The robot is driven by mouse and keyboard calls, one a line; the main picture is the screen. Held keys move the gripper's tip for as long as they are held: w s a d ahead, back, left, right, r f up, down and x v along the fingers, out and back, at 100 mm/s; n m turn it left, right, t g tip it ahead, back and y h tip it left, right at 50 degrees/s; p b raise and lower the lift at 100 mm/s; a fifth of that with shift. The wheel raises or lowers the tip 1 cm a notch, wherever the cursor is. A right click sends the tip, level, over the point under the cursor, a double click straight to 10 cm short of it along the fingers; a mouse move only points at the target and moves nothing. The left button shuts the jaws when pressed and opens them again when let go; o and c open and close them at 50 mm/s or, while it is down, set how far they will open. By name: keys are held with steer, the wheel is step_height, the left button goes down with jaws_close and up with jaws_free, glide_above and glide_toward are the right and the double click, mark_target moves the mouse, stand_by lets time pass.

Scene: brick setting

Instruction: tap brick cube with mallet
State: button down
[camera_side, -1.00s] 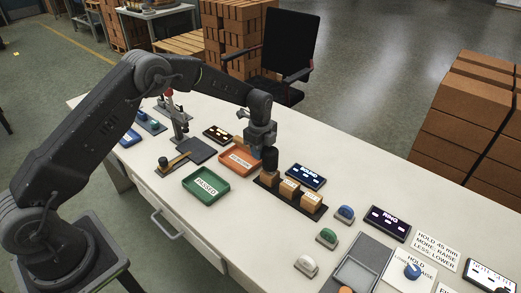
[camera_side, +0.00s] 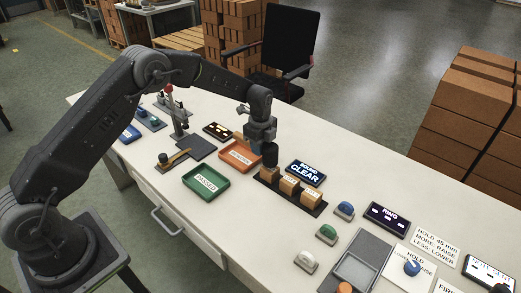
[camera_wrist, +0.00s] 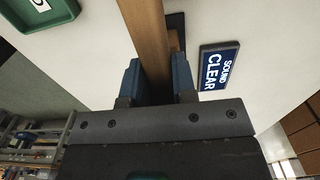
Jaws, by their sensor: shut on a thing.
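My gripper (camera_side: 262,145) is shut on the mallet, whose wooden handle (camera_wrist: 150,45) runs between the blue fingers in the wrist view (camera_wrist: 158,88). In the side view the mallet's dark head (camera_side: 270,156) is at the leftmost brick cube (camera_side: 268,174); I cannot tell whether they touch. Two more brick cubes, a middle one (camera_side: 289,186) and a right one (camera_side: 311,197), sit beside it on a black strip. The sign behind the cubes (camera_side: 305,173) reads "SOUND CLEAR"; it also shows in the wrist view (camera_wrist: 219,67).
A green "PASSED" tray (camera_side: 206,185) and an orange tray (camera_side: 232,160) lie left of the cubes. A wooden piece with a dark knob (camera_side: 176,158) lies further left.

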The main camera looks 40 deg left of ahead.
steer(key=shift+r, duration=2.6)
